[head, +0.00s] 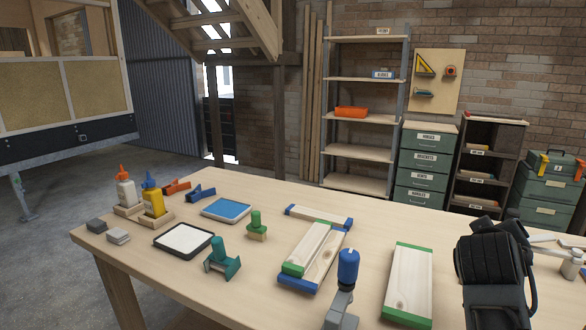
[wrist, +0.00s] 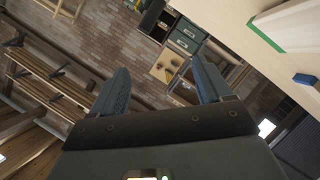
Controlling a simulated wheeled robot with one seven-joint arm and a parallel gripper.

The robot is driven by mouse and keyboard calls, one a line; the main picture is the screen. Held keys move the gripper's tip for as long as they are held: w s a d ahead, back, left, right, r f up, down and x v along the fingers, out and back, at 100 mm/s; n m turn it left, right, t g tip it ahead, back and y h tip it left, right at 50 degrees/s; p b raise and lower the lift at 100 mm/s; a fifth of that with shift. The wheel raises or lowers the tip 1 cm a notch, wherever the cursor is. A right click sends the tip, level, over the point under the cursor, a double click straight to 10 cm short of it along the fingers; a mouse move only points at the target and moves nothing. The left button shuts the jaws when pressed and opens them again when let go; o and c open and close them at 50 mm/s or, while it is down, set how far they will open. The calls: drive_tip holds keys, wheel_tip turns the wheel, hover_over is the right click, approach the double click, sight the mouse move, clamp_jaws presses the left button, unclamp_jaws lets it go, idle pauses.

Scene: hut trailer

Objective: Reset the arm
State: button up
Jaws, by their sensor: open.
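My gripper (wrist: 158,92) shows in the wrist view with its two dark fingers spread apart and nothing between them. It points away from the table, toward the brick wall and the shelving. In the head view my arm is at the right front, above the table's right side; the fingers are not clearly seen there. The wooden table (head: 370,213) spreads below it. A board with green ends (head: 408,285) lies just left of my arm.
Stacked boards (head: 307,250), a blue-topped tool (head: 347,268), a green clamp (head: 221,258), a white tray (head: 184,238), a blue tray (head: 227,209) and glue bottles (head: 126,190) cover the table. Shelves (head: 360,126) and green drawers (head: 424,165) stand behind. The table's back middle is clear.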

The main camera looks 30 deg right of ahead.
drive_tip(key=s+a+f+n+t+y, duration=0.2)
drive_tip(key=s+a+f+n+t, duration=0.1)
drive_tip(key=a, duration=0.3)
drive_tip(key=s+a+f+n+t+y, duration=0.3)
drive_tip(key=a+f, duration=0.1)
drive_tip(key=a, duration=0.3)
drive_tip(key=s+a+f+n+t+y, duration=0.3)
drive_tip(key=a+f, duration=0.1)
drive_tip(key=a, duration=0.2)
drive_tip(key=shift+s+a+f, duration=0.1)
drive_tip(key=shift+a+f, duration=0.1)
drive_tip(key=shift+f, duration=0.1)
drive_tip(key=s+a+r+m+y, duration=0.1)
drive_tip(key=s+a+m+y, duration=0.1)
drive_tip(key=s+a, duration=0.6)
drive_tip(key=s+a+r+m+y, duration=0.1)
drive_tip(key=s+a+m+y, duration=0.1)
drive_tip(key=s+a, duration=0.6)
drive_tip(key=shift+s+r+t+y, duration=0.25)
drive_tip(key=shift+s+t+y, duration=0.15)
drive_tip(key=shift+s+y, duration=0.55)
